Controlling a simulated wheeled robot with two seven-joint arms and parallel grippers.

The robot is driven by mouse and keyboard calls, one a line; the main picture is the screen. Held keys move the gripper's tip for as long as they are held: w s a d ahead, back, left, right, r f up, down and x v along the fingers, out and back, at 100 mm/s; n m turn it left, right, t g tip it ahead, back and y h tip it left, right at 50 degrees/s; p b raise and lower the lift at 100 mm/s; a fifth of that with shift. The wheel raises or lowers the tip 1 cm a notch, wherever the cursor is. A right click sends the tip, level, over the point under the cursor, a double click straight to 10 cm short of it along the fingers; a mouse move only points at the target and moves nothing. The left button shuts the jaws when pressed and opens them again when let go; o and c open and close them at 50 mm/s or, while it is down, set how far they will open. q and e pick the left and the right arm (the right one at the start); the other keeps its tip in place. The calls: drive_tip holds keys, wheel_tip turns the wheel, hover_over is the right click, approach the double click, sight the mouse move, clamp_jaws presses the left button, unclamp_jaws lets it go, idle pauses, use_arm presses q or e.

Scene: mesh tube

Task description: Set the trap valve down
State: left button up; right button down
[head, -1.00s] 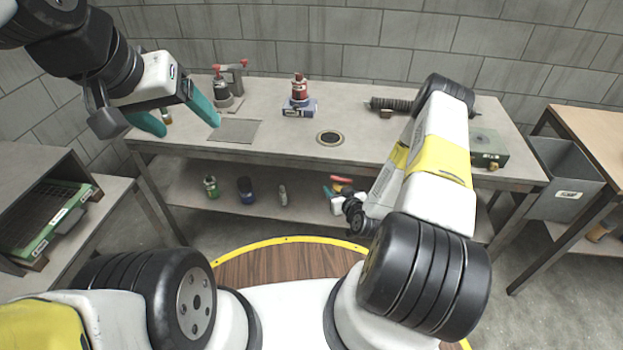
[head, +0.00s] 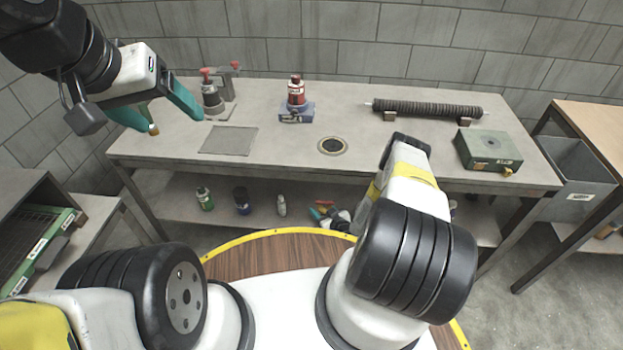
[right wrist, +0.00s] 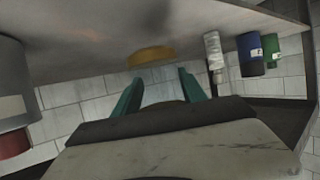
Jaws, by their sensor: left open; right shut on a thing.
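My right gripper (head: 322,212) is low, in front of the table's lower shelf, mostly behind my own arm. Its teal fingers show in the right wrist view (right wrist: 160,76) with a gap between them. A small yellow-brown piece (right wrist: 152,56) shows just beyond the fingertips, against the grey shelf; I take it for the trap valve, largely hidden. Contact with the shelf cannot be told. A small red part (head: 326,202) shows by this gripper in the head view; what it belongs to is unclear. My left gripper (head: 157,108) is open and empty above the table's left end.
The lower shelf holds a green bottle (head: 204,199), a blue can (head: 241,201) and a white bottle (head: 281,205). On the tabletop are a red bottle (head: 296,90), a dark ribbed tube (head: 430,109), a green box (head: 487,149) and a round ring (head: 333,146).

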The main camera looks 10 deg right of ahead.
drive_tip(key=w, duration=0.5)
drive_tip(key=shift+w+d+f, duration=0.2)
drive_tip(key=shift+f, duration=0.05)
drive_tip(key=shift+w+f, duration=0.2)
drive_tip(key=shift+f, duration=0.7)
drive_tip(key=shift+w+f, duration=0.2)
drive_tip(key=shift+f, duration=0.7)
drive_tip(key=c, duration=0.6)
unclamp_jaws()
drive_tip(key=shift+f, duration=0.1)
drive_tip(key=shift+c, duration=0.2)
